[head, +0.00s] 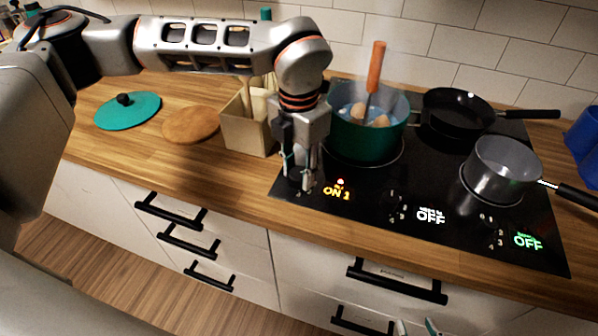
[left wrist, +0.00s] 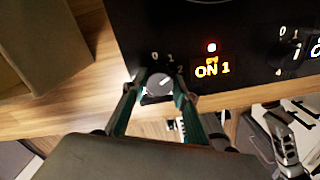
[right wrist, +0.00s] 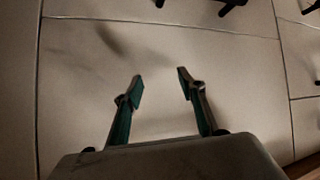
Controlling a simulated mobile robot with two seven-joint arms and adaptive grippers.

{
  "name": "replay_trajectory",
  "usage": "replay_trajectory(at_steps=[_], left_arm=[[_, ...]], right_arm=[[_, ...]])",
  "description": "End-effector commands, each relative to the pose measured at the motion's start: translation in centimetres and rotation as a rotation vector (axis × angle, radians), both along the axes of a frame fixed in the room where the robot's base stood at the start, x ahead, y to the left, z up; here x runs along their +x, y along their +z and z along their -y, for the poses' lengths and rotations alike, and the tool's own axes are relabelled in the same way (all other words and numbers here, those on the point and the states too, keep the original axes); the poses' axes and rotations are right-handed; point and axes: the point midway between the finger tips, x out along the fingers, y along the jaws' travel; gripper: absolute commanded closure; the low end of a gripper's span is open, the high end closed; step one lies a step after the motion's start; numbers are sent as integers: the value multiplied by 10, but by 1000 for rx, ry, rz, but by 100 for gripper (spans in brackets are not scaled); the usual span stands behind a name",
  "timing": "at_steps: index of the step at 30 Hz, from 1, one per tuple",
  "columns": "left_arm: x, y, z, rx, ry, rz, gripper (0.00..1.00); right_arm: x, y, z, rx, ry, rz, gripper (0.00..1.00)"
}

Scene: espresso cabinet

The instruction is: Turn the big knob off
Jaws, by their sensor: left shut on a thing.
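The big knob (left wrist: 158,84) is grey and round, at the front left corner of the black stove (head: 373,193). A display beside it reads ON 1 (head: 336,192), with a small red light above. My left gripper (head: 298,168) points down at the knob and is shut on it, one finger on each side in the left wrist view (left wrist: 157,91). In the head view the gripper mostly hides the knob. My right gripper (right wrist: 160,85) is open and empty, low in front of the cabinet fronts; its fingertips show at the bottom of the head view.
A teal pot (head: 366,130) with an orange-handled tool steams behind the knob. A black pan (head: 458,113) and a grey saucepan (head: 502,170) stand right of it. Two other displays read OFF. A beige box (head: 246,125) stands left of my gripper.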

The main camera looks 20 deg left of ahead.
Motion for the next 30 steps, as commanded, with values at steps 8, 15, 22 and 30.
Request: replay_trajectory(at_steps=[8, 15, 22, 30], left_arm=[[0, 0, 0, -1, 265, 0, 93], [0, 0, 0, -1, 492, 1, 93], [1, 1, 0, -1, 700, 1, 93], [0, 1, 0, -1, 891, 2, 93]], right_arm=[[-2, -10, 0, 0, 0, -6, 60], [-4, -15, 0, 0, 0, -11, 60], [-5, -18, 0, 0, 1, -13, 60], [-5, -20, 0, -1, 1, -15, 60]])
